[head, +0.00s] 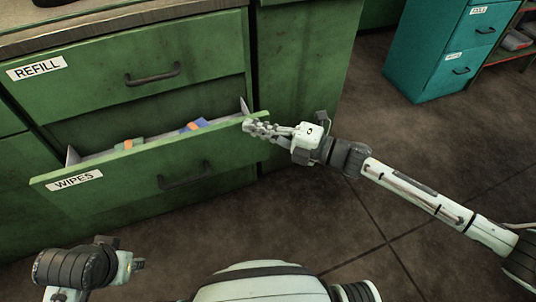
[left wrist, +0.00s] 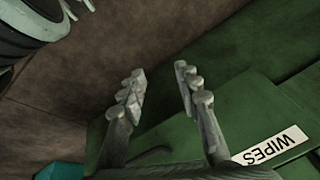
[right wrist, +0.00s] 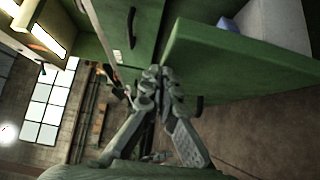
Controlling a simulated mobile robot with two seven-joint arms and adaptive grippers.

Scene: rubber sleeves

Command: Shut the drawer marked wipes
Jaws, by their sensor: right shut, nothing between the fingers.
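The green drawer marked WIPES (head: 140,172) stands pulled out, with a dark handle (head: 185,176) on its front. Its label (left wrist: 275,147) also shows in the left wrist view. My right gripper (head: 252,127) is shut and empty, with its fingertips at the right end of the drawer front's top edge. In the right wrist view the shut fingers (right wrist: 158,72) are close to the drawer front's end (right wrist: 170,50); I cannot tell whether they touch. My left gripper (left wrist: 158,88) is open and empty, above the floor and in front of the drawer.
The REFILL drawer (head: 105,78) above is shut, beneath the counter (head: 120,22). Blue and orange items (head: 197,124) lie inside the open drawer. A teal cabinet (head: 430,50) stands at the back right. The floor (head: 370,180) in front is clear.

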